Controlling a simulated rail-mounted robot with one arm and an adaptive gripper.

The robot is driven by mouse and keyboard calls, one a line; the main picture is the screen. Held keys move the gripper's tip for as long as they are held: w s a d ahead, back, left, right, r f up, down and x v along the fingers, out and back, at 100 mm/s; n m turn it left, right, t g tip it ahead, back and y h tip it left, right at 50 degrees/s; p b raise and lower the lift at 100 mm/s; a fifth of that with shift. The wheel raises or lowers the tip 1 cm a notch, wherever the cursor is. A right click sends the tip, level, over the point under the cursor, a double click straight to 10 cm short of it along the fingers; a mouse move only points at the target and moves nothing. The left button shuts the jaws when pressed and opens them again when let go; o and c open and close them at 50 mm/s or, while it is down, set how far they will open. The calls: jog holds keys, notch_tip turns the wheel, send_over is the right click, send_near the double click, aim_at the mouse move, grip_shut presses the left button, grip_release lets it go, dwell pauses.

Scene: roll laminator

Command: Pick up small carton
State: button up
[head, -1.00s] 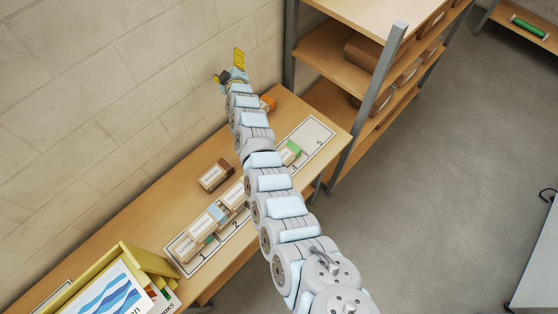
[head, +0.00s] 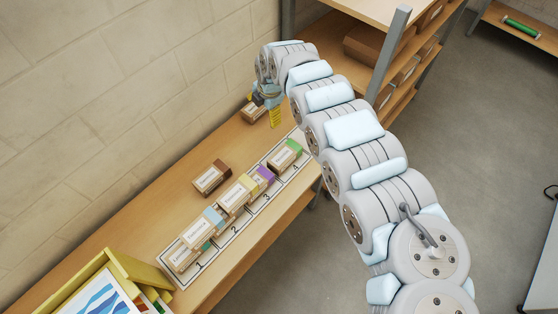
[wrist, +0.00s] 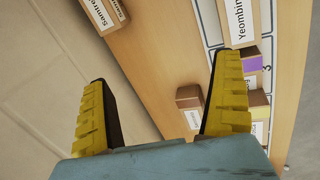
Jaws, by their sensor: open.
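Several small labelled cartons are on the bench, and I cannot tell which one the task means. One carton (head: 253,112) lies loose near the wall, close beside my gripper (head: 268,108); in the wrist view this carton (wrist: 103,14) is at the top left, cut off by the edge. A brown-ended carton (head: 211,177) lies loose farther along the bench; the wrist view shows it (wrist: 188,100) beside the right finger, lower down. My gripper (wrist: 160,105) is open and empty, pointing down above the bench.
A row of cartons stands in the numbered strip (head: 223,247), including a green-ended one (head: 286,154) and a purple-ended one (head: 264,175). A yellow holder (head: 135,268) stands at the near left. Shelving (head: 393,58) is behind the arm. The wall is close on the left.

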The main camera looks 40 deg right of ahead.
jog(key=s+d+f+n+g, duration=0.1)
jog(key=s+d+n+g, duration=0.15)
jog(key=s, duration=0.65)
jog(key=b, duration=0.2)
send_near(285, 153)
jog(key=shift+m+g, duration=0.25)
jog(key=shift+m, duration=0.2)
jog(key=f, duration=0.6)
jog(key=shift+w+f, duration=0.2)
jog(key=shift+w, duration=0.1)
jog(key=shift+s+a+f+b, duration=0.1)
jog(key=shift+f+b, duration=0.1)
jog(key=shift+f, duration=1.05)
jog(key=shift+a+f+b, duration=0.1)
jog(key=shift+f+b, duration=0.05)
jog(key=shift+f, duration=1.15)
jog(key=shift+d+f, duration=0.1)
jog(key=shift+f, duration=0.2)
jog(key=c, duration=1.4)
jog(key=shift+o, duration=0.2)
jog(key=shift+r, duration=0.1)
